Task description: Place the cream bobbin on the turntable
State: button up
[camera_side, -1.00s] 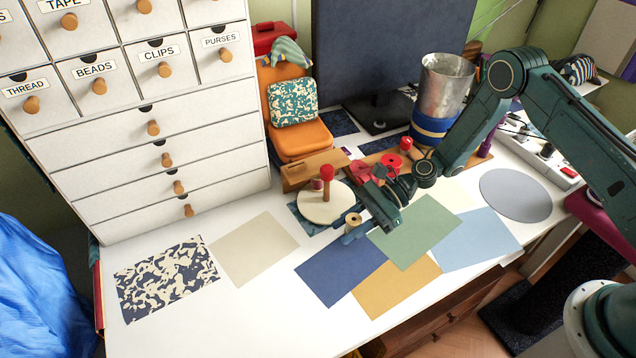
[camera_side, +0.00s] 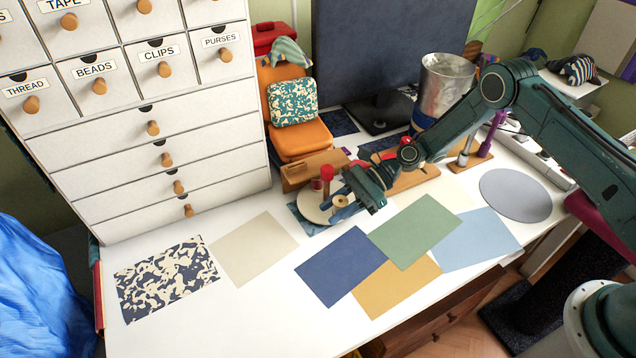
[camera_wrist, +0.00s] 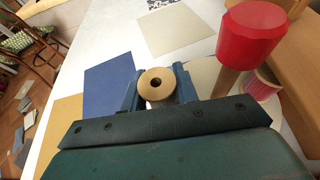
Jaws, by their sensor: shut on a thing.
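The cream bobbin (camera_wrist: 157,84) is gripped upright between the two blue fingers of my gripper (camera_wrist: 158,90) in the wrist view. In the side view, the bobbin (camera_side: 341,200) is small and partly covered by my gripper (camera_side: 344,207). The turntable (camera_side: 312,212) is a round cream disc at the table's middle. My gripper and the bobbin overlap its right side in the picture; I cannot tell their height above it. The turntable also shows in the wrist view (camera_wrist: 203,72), to the right of the bobbin.
A red-headed wooden peg (camera_wrist: 250,36) and a red thread spool (camera_wrist: 262,86) stand on the turntable, close to my gripper. A wooden box (camera_side: 312,168) is behind. Flat fabric sheets, including a navy one (camera_side: 340,265), lie in front.

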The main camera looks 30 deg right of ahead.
jog(key=shift+w, duration=0.75)
jog(key=shift+w+f, duration=0.1)
jog(key=shift+f, duration=0.65)
jog(key=shift+f, duration=0.15)
jog(key=o, duration=0.7)
jog(key=shift+d+r, duration=0.1)
jog(key=shift+r, duration=0.1)
jog(key=v, duration=1.1)
jog(key=shift+d+r, duration=0.2)
jog(key=shift+d, duration=0.15)
